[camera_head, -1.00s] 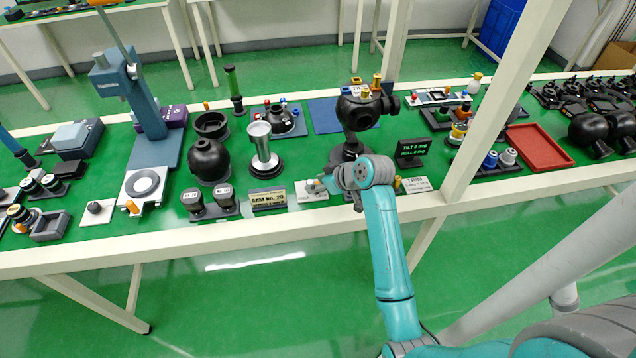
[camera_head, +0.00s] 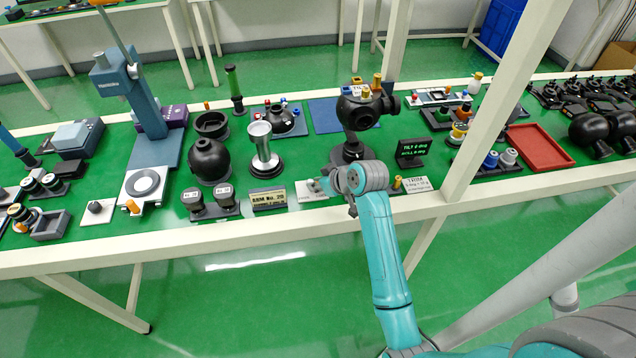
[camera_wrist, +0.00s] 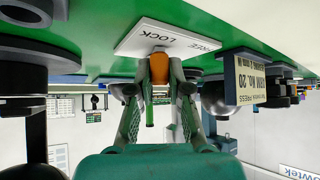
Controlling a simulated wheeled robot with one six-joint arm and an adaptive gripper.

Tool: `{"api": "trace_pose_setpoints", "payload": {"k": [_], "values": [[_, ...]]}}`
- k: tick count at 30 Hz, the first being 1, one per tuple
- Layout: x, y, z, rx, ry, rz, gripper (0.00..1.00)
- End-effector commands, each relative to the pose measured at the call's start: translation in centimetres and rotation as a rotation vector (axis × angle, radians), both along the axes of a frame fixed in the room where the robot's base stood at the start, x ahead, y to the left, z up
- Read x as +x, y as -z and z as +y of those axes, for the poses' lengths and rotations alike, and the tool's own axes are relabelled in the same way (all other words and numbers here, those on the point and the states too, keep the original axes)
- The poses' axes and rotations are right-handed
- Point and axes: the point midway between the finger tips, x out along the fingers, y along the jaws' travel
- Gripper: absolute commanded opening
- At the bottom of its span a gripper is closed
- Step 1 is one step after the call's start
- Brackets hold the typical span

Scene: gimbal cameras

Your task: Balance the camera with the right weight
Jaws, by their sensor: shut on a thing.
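The camera (camera_head: 358,110) is a round black body on a dark stand, with blue and gold pieces on top. A small display (camera_head: 412,151) beside it shows green text that seems to read tilt and roll at 0 deg. My gripper (camera_wrist: 156,90) is shut on an orange knob (camera_wrist: 159,66) at a white plate (camera_wrist: 140,40) marked FREE and LOCK. In the head view my wrist hides most of the gripper and knob; the plate's left part (camera_head: 305,193) shows. Small weights, gold (camera_head: 457,133) and blue (camera_head: 490,160), stand right of the display.
A white post (camera_head: 485,110) rises at the right. A red tray (camera_head: 540,148) is empty.

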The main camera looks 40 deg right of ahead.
Motion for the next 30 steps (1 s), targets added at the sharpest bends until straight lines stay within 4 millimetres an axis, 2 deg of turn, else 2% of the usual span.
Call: {"api": "trace_pose_setpoints", "payload": {"k": [21,30], "values": [[1.2,0.0,2.2,-0.002,0.634,-0.001,0.00],[1.8,-0.1,2.5,-0.001,0.834,-0.001,0.00]]}}
